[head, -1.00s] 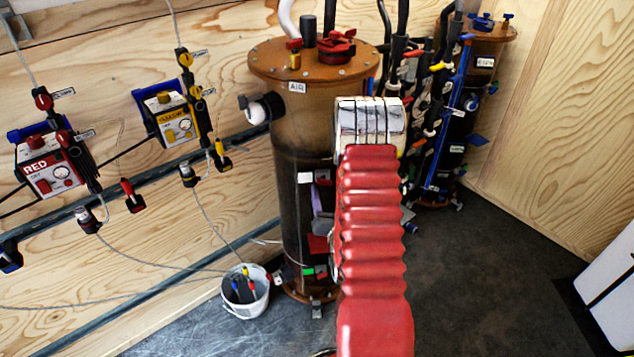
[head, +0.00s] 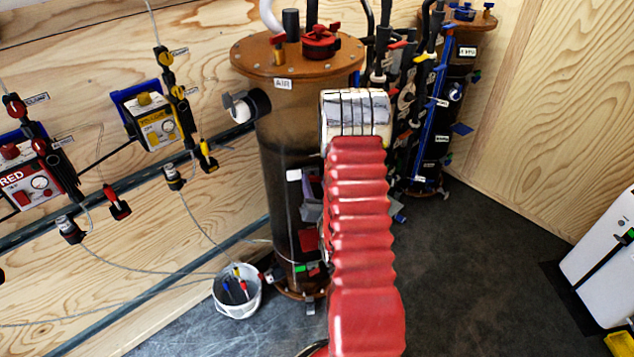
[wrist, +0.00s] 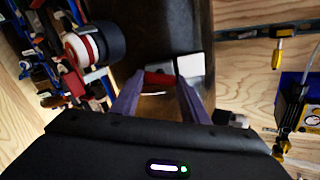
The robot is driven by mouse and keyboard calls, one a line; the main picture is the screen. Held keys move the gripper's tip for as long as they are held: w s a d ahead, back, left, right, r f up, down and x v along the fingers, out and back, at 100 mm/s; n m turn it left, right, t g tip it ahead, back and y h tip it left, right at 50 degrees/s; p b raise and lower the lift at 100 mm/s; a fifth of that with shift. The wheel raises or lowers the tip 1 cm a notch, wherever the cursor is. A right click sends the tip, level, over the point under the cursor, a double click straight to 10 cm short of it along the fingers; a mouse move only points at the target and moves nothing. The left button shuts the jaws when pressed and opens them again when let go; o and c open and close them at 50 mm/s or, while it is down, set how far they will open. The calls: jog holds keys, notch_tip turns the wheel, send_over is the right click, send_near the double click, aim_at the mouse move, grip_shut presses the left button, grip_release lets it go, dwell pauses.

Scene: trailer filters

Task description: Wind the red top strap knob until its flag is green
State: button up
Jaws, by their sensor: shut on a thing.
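The AIR column (head: 285,130) is a tall, dark cylinder with an orange-brown top flange. My red, ribbed arm reaches in front of it and hides much of its right side. My gripper's purple fingers (head: 311,208) show partly at the column. In the wrist view my gripper (wrist: 157,88) is shut on a small red part, which appears to be the red top strap knob (wrist: 159,78). White plates (wrist: 190,66) lie just beyond the fingertips. A red square (head: 309,240) and a small green patch (head: 301,268) show lower on the column. I cannot tell which is the knob's flag.
A white bucket (head: 224,305) with coloured pieces stands at the column's foot. A yellow instrument box (head: 155,127) and a red one (head: 30,185) hang on the wooden wall. A second column with hoses (head: 435,130) stands behind to the right.

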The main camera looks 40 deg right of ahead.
jog(key=c, duration=0.4)
jog(key=shift+d, duration=0.3)
jog(key=shift+c, duration=0.2)
jog(key=shift+a, duration=0.15)
jog(key=shift+n, duration=0.4)
jog(key=shift+a+f+n, duration=0.1)
jog(key=shift+a+n, duration=0.1)
jog(key=shift+n, duration=2.3)
